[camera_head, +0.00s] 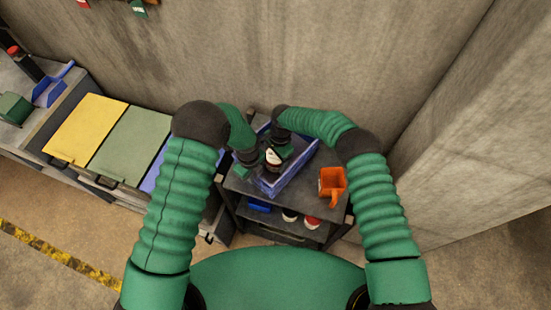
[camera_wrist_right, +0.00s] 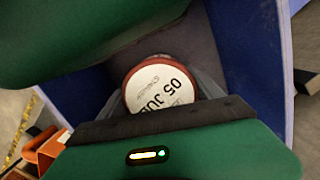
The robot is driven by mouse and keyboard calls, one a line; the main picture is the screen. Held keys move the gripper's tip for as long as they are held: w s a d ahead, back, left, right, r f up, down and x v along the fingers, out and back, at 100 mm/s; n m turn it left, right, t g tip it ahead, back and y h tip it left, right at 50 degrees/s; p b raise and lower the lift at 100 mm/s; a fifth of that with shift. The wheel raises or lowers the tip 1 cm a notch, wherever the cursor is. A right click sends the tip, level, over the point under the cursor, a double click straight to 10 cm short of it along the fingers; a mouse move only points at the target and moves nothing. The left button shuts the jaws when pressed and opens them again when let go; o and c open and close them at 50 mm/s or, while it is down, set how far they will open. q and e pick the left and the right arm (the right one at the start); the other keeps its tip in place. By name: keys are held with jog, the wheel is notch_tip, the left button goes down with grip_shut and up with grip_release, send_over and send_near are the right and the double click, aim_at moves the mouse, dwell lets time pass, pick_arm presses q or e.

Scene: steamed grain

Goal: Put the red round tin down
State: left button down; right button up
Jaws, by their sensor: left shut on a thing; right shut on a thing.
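The red round tin (camera_wrist_right: 160,88) shows its white lid with black print, partly "05 JUL", and a red rim in the right wrist view. My right gripper (camera_wrist_right: 165,100) is shut on it, with dark fingers on either side. In the head view the tin (camera_head: 273,158) is small, inside or just above the blue crate (camera_head: 290,176); its exact height is unclear. My right gripper (camera_head: 277,152) reaches down over the crate. My left gripper (camera_head: 249,164) is at the crate's left wall, apparently shut on it; the contact is partly hidden.
The crate stands on a dark cart (camera_head: 308,205). The lower shelf holds a blue item (camera_head: 259,206) and round tins (camera_head: 311,222). Bins with yellow (camera_head: 85,128) and green (camera_head: 130,138) lids stand left. Concrete walls close off the back and right.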

jog(key=o, duration=1.8)
jog(key=shift+c, duration=0.2)
pick_arm(q)
jog(key=shift+w, duration=0.1)
pick_arm(e)
jog(key=r, duration=0.7)
jog(key=w+d+r, duration=0.1)
jog(key=r, duration=0.3)
jog(key=shift+r, duration=0.35)
jog(key=shift+s+d+r, duration=0.1)
jog(key=shift+d+r, duration=0.05)
jog(key=shift+r, duration=0.25)
pick_arm(q)
jog(key=shift+d+r, duration=0.1)
pick_arm(e)
jog(key=s+d+r+n+t, duration=0.1)
jog(key=s+d+r+n, duration=0.2)
jog(key=s+d, duration=0.3)
jog(key=s+d+r+n+t, duration=0.1)
jog(key=s+d+r+n, duration=0.3)
jog(key=s+d, duration=0.3)
jog(key=s+d+r+n+t+h, duration=0.1)
jog(key=s+d+r+n, duration=0.2)
jog(key=s+d+r, duration=0.3)
jog(key=s, duration=0.3)
jog(key=shift+s+d, duration=0.15)
jog(key=shift+s, duration=0.15)
